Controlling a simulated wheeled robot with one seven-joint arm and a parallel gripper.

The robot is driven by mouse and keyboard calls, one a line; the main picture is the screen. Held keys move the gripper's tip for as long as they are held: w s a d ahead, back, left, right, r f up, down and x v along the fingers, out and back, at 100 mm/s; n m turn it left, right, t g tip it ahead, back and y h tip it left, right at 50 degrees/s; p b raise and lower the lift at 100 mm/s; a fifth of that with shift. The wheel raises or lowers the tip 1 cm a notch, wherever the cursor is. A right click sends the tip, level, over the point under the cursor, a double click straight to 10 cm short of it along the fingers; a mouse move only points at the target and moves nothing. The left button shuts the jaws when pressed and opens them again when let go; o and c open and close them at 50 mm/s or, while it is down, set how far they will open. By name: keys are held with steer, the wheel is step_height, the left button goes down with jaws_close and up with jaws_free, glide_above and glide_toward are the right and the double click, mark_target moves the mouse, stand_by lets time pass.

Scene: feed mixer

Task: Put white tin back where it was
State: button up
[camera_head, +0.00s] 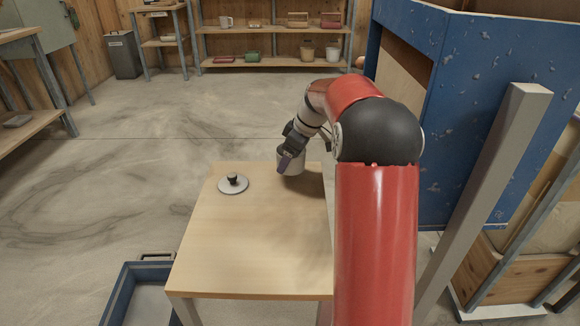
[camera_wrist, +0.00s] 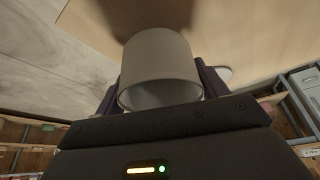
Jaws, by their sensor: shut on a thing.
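The white tin (camera_head: 291,162) is at the far edge of the wooden table (camera_head: 240,255), partly hidden behind my gripper. My gripper (camera_head: 287,162) is shut on the tin. In the wrist view the tin (camera_wrist: 160,68) sits between the two fingers, with its open mouth towards the camera. A dark shadow lies on the table beside the tin; I cannot tell whether the tin touches the tabletop. A round grey lid with a dark knob (camera_head: 233,183) lies on the table to the left of the tin.
A blue crate (camera_head: 125,290) stands on the floor at the table's front left. A big blue machine (camera_head: 470,90) stands to the right. Shelves (camera_head: 270,65) with pots and boxes line the back wall. The middle and front of the tabletop are clear.

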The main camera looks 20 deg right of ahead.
mark_target(290, 166)
steer(key=shift+f, duration=1.6)
steer(key=shift+f, duration=0.1)
steer(key=o, duration=1)
steer(key=shift+o, duration=0.2)
